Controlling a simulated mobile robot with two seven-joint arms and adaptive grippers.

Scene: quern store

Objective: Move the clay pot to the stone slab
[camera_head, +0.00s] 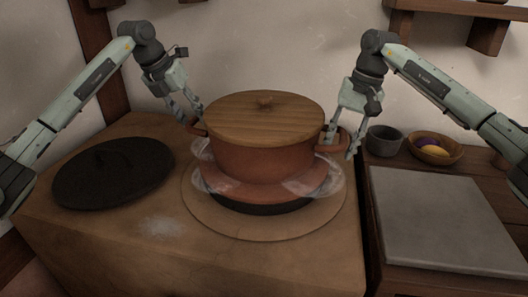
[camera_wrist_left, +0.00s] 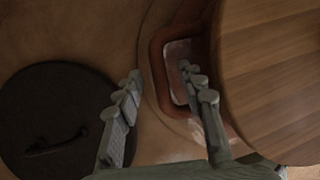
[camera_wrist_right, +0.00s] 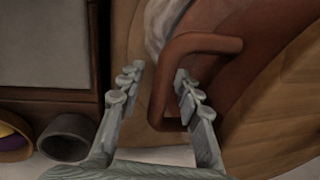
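The clay pot (camera_head: 262,160), reddish brown with a wooden lid (camera_head: 264,118), sits upright on the round top of the clay stove (camera_head: 120,235), with pale wisps around its base. The grey stone slab (camera_head: 430,220) lies to its right. My left gripper (camera_head: 194,117) is open at the pot's left handle; in the left wrist view one finger overlaps the handle (camera_wrist_left: 172,70) and the other is outside it. My right gripper (camera_head: 341,146) is open at the right handle (camera_head: 332,144); in the right wrist view its fingers straddle the handle's outer bar (camera_wrist_right: 160,85). Contact cannot be told.
A dark round lid (camera_head: 112,172) lies on the stove at left. A grey cup (camera_head: 384,140) and a wooden bowl (camera_head: 435,148) with colored items stand behind the slab. The slab's top is bare. A gap separates stove and slab table.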

